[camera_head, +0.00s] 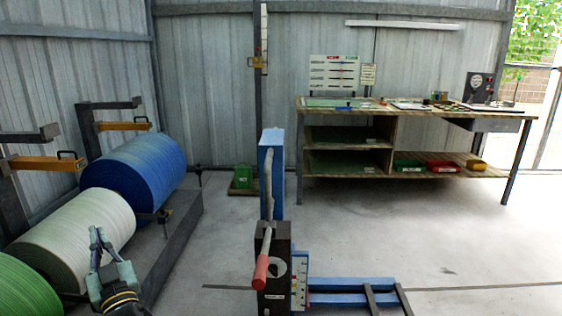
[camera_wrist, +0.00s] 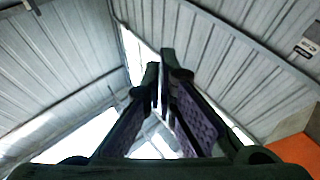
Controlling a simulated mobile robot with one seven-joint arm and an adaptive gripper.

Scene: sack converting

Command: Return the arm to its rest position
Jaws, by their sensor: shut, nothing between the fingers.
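My gripper (camera_head: 97,233) is at the lower left of the head view, pointing up, its fingers close together with nothing between them. Behind it in that view is the white roll (camera_head: 75,235); I cannot tell how far apart they are. In the wrist view my gripper (camera_wrist: 160,68) shows two dark fingers with their tips nearly together, against the metal roof and walls. Most of my arm is outside the head view.
A blue roll (camera_head: 135,172) and a green roll (camera_head: 25,290) lie beside the white one at left. A blue and dark machine with a red-handled lever (camera_head: 262,270) stands at centre front. A wooden workbench (camera_head: 400,115) stands at the back right.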

